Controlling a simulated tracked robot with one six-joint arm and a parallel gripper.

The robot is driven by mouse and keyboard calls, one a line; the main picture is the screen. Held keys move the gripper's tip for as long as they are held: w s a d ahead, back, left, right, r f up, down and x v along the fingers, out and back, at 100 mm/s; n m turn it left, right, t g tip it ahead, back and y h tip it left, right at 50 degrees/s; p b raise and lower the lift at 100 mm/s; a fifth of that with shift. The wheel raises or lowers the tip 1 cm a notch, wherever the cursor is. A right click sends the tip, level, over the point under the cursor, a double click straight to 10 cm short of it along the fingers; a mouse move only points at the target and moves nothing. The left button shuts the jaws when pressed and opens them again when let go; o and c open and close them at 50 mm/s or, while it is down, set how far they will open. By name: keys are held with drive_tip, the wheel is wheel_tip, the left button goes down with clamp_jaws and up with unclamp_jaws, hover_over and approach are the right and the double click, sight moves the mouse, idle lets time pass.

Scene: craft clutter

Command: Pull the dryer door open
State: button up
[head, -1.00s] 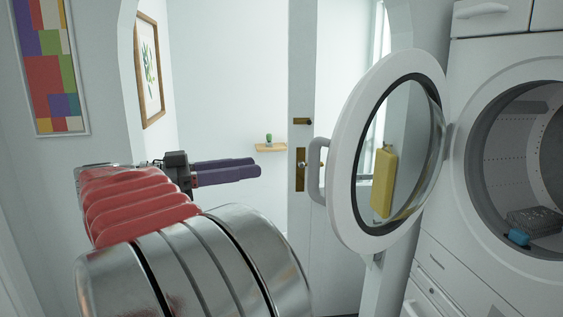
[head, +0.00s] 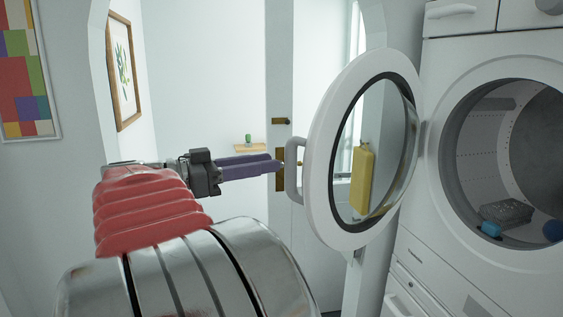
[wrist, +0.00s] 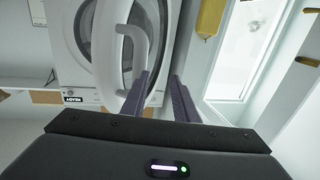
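The dryer door (head: 322,190) is a white ring with a dark-rimmed window, and it stands swung out from the dryer (head: 440,190). Its white handle (head: 291,170) is on the door's left edge and also arches through the wrist view (wrist: 137,42). My gripper (head: 280,165) has purple fingers, whose tips are close to the handle in the head view. In the wrist view, the fingers (wrist: 160,76) are apart with nothing visible between them. The handle shows by the left finger there; I cannot tell if they touch.
A grey item (head: 507,212) and a blue one (head: 491,229) lie in the drum. A yellow object (head: 361,180) shows at the door's window. A small shelf (head: 249,148) with a green plant is on the back wall. Open space lies left of the door.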

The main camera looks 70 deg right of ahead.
drive_tip(key=x, duration=0.5)
drive_tip(key=shift+c, duration=0.4)
clamp_jaws()
idle(1.1)
drive_tip(key=shift+o, duration=0.4)
unclamp_jaws()
drive_tip(key=shift+w, duration=0.1)
